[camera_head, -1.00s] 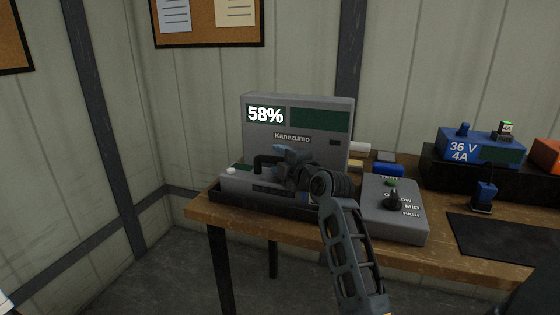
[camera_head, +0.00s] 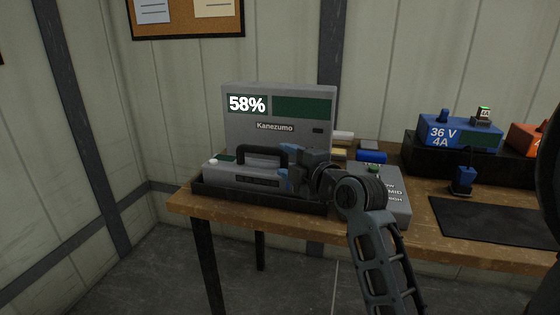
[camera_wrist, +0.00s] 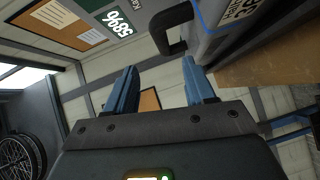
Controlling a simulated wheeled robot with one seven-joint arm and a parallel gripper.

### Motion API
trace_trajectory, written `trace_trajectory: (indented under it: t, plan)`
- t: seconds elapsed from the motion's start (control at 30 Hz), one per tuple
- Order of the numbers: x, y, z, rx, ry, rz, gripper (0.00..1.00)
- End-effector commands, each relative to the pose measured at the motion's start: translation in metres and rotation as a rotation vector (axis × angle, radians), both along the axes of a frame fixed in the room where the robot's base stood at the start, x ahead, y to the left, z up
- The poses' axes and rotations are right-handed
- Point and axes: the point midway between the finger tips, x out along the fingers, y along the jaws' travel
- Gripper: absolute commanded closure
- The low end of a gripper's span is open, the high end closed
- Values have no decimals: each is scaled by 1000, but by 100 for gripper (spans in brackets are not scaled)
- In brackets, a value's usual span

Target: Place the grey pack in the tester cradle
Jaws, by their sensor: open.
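The grey pack (camera_head: 230,174) sits level in the black tester cradle (camera_head: 262,201), in front of the grey tester (camera_head: 300,135), which reads 58%. The pack's black handle (camera_head: 262,150) stands up on top. In the wrist view the pack (camera_wrist: 222,32) and its handle (camera_wrist: 168,28) are beyond the fingers at the top. My gripper (camera_head: 287,180) is at the pack's right end. In the wrist view my gripper (camera_wrist: 160,85) has its blue fingers apart with nothing between them. My wrist hides the pack's right end, so I cannot tell whether a finger touches it.
A grey control box (camera_head: 392,205) with a knob stands right of the cradle, partly behind my arm. A dark mat (camera_head: 490,220) lies on the wooden bench (camera_head: 420,235). Small blocks lie behind the control box.

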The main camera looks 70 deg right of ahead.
Motion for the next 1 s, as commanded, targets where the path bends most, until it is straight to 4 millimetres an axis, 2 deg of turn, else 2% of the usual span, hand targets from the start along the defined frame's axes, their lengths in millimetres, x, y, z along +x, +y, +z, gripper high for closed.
trace_trajectory:
  t: [0.33,0.47,0.57,0.77,1.0]
  plan:
    - [-4,4,0,3,-1,2,46]
    - [-2,21,-15,51,-15,13,46]
    - [-1,50,-39,138,-45,30,46]
    - [-16,134,-89,376,-136,82,46]
    - [-61,231,-124,686,-228,157,46]
